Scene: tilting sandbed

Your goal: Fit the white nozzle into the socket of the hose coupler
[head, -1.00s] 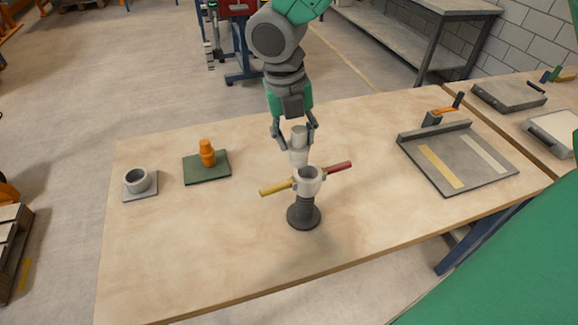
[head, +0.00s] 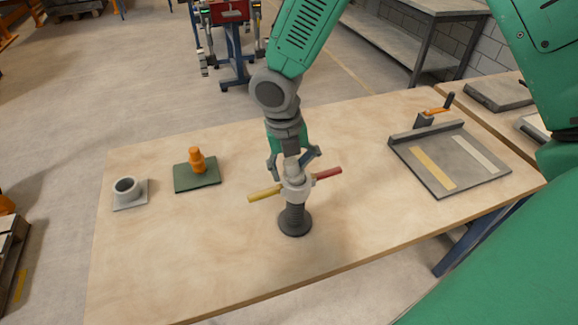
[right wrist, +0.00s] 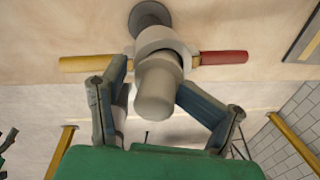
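The white nozzle (head: 291,168) stands in the mouth of the hose coupler (head: 296,190), its lower end hidden by the collar. The coupler has a yellow lever (head: 264,194), a red lever (head: 327,173) and a dark ribbed base (head: 294,222). My right gripper (head: 291,170) reaches down around the nozzle, fingers on either side. In the right wrist view the nozzle (right wrist: 157,92) lies between the fingers, and a dark gap shows at the right of the socket (right wrist: 166,40); I cannot tell whether it is fully seated. My left gripper is not in view.
An orange fitting (head: 197,160) stands on a green mat (head: 184,182) to the left. A grey ring on a plate (head: 127,188) stands farther left. A grey tray with strips (head: 450,160) lies at the right. The table front is clear.

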